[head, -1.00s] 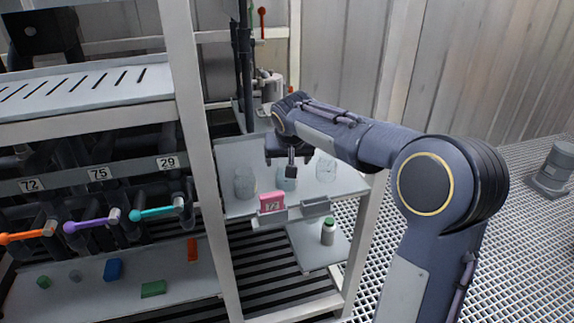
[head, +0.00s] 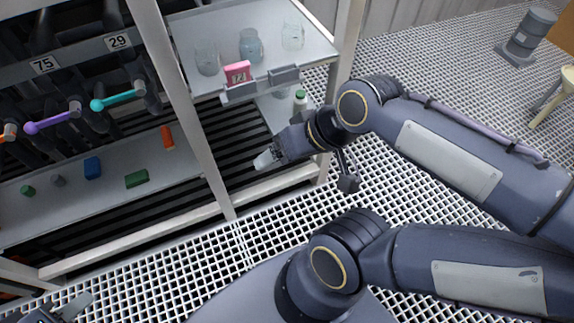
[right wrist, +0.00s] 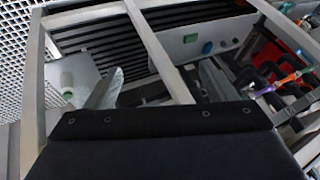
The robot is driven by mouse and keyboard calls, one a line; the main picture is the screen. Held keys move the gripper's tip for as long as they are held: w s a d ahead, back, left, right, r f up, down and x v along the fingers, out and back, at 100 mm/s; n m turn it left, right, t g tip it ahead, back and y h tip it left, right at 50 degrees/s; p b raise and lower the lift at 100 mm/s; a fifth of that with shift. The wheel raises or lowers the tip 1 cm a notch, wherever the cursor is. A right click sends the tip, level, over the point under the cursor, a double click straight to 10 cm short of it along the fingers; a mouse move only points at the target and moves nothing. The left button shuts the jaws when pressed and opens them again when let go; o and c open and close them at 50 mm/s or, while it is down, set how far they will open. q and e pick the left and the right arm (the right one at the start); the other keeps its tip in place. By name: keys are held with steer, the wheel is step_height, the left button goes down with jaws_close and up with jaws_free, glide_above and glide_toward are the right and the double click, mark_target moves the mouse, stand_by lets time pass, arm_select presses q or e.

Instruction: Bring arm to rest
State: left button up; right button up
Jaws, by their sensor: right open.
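My right gripper (head: 267,160) is open and empty. It points left, in front of the rack's lower opening, below the vessel shelf (head: 318,48) and clear of it. Three clear vessels stand upright on the shelf: a left one (head: 207,60), a middle one (head: 251,46) with bluish contents, and a right one (head: 293,36).
A pink sign (head: 237,72) sits at the shelf's front edge. A green-capped bottle (head: 300,100) stands lower, close behind my right wrist. A white rack post (head: 180,115) is left of the gripper. Purple (head: 52,121) and cyan (head: 118,98) handles project further left. The grating floor (head: 225,262) is open.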

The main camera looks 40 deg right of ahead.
steer(key=shift+s+a+f, duration=0.35)
steer(key=shift+s+f, duration=0.05)
steer(key=shift+s, duration=0.15)
steer(key=shift+s+a+f, duration=0.35)
steer(key=shift+s+f, duration=0.05)
steer(key=shift+s, duration=0.1)
step_height(320, 180, up, 14)
steer(key=p, duration=1.3)
steer(key=shift+p, duration=0.4)
steer(key=shift+f, duration=0.1)
